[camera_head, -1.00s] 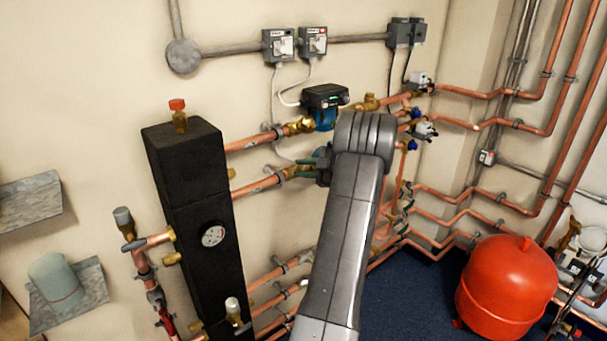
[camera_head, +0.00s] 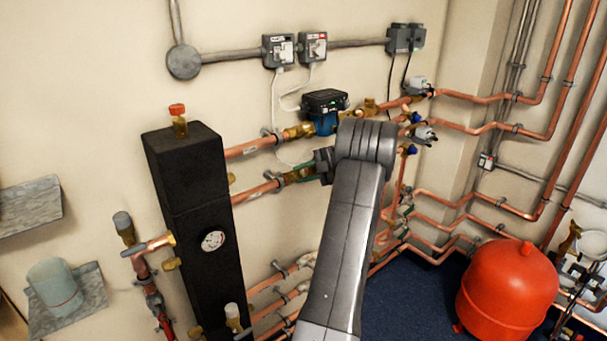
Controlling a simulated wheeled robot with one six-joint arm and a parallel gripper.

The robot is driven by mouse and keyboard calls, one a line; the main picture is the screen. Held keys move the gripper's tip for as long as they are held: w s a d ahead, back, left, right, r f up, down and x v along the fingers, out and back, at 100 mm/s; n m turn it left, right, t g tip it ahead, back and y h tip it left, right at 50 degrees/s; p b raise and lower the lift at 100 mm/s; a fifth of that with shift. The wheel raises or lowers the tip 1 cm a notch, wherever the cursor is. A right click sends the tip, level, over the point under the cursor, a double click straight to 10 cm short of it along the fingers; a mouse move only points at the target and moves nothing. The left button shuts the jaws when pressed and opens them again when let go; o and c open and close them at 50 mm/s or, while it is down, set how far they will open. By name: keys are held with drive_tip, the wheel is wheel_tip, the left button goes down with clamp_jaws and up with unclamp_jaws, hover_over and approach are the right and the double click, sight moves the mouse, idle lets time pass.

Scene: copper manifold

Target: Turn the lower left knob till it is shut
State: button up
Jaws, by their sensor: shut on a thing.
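The lower left knob seems to be the green handle (camera_head: 293,177) on the brass valve of the lower copper pipe, right of the black upright box. My gripper (camera_head: 308,171) is at this valve, at the end of my grey arm. It is shut on the handle, as far as the small, dark view shows. The grip itself is partly hidden by the gripper and the arm's end, so I cannot tell the knob's exact angle.
Just above is the upper copper pipe with a blue and black pump (camera_head: 325,110). The black box (camera_head: 187,190) with a round gauge stands left. Blue-handled valves (camera_head: 408,150) are right of my arm. A red tank (camera_head: 507,287) stands on the floor at right.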

drive_tip(key=o, duration=1)
drive_tip(key=b+v, duration=0.1)
drive_tip(key=v, duration=1.2)
drive_tip(key=shift+d, duration=0.4)
drive_tip(key=shift+r, duration=0.1)
